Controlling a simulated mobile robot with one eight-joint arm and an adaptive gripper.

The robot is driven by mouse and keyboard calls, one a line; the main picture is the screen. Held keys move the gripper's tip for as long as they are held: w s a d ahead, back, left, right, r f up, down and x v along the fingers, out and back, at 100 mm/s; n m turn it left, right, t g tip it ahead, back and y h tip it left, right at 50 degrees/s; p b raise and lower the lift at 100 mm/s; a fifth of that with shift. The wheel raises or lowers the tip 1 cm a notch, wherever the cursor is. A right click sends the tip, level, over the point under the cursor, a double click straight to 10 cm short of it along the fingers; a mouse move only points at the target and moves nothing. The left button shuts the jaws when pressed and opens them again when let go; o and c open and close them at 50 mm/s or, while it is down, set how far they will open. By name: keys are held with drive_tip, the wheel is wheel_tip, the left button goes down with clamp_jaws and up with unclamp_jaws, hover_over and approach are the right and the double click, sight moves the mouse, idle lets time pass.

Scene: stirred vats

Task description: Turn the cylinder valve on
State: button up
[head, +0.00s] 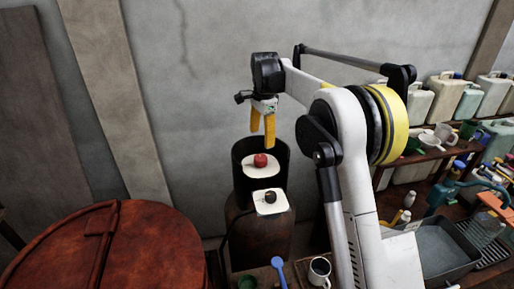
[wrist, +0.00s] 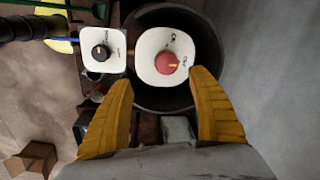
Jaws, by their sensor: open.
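A red round knob (head: 260,160) sits on a white plate (head: 250,172) at the mouth of a dark, open-topped cylinder (head: 243,190). In the wrist view the red knob (wrist: 167,63) has a light pointer mark, and its plate carries small lettering too small to read. A black knob (head: 270,196) on a second white plate is nearer the front; in the wrist view this black knob (wrist: 100,52) lies left of the red one. My gripper (head: 263,138) points down just above the red knob, with yellow fingers open and apart. In the wrist view no finger touches either knob.
A large reddish-brown vat lid (head: 110,250) fills the front left. A blue spoon (head: 280,268) and a white mug (head: 319,270) are at the front. Shelves with jugs and a grey tray (head: 440,255) stand at right. The grey wall (head: 200,90) is behind.

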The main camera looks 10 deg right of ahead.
sight(260, 158)
drive_tip(key=shift+w+f+m+g+p, duration=0.3)
drive_tip(key=shift+w+f+m+p, duration=0.25)
drive_tip(key=shift+w, duration=0.4)
drive_tip(key=shift+w+f, duration=0.1)
drive_tip(key=shift+f, duration=0.25)
wheel_tip(260, 158, down, 11)
drive_tip(key=shift+w+r+b, duration=0.15)
drive_tip(key=shift+r+b, duration=0.05)
drive_tip(key=shift+b, duration=0.15)
drive_tip(key=c, duration=1.2)
